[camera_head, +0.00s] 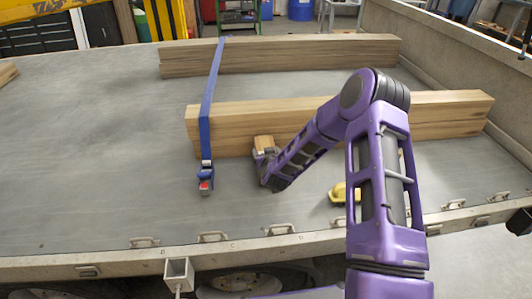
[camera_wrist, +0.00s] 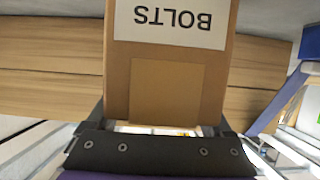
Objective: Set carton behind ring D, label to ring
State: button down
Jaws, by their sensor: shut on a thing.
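A small brown carton (camera_head: 264,142) is at the front face of the nearer timber stack, held in my gripper (camera_head: 264,154). In the wrist view, the carton (camera_wrist: 165,92) fills the middle between the two dark fingers of my gripper (camera_wrist: 163,122), which is shut on it. A white label (camera_wrist: 172,20) reading BOLTS shows upside down at the top of that view. Several metal rings (camera_head: 212,237) line the bed's near edge. Small letters beside them are too faint to tell surely which is D. Whether the carton touches the bed or timber is unclear.
The nearer timber stack (camera_head: 380,116) lies across the bed; another (camera_head: 280,55) lies farther back. A blue strap (camera_head: 211,90) crosses both, with its ratchet (camera_head: 206,180) left of my gripper. A yellow object (camera_head: 340,192) lies right. Bed at left is clear.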

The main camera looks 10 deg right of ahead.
jog(key=shift+w, duration=0.1)
jog(key=shift+f, duration=0.1)
grip_release()
jog(key=shift+s+r, duration=0.2)
jog(key=v, duration=1.1)
jog(key=shift+s+p, duration=0.3)
jog(key=shift+s, duration=0.1)
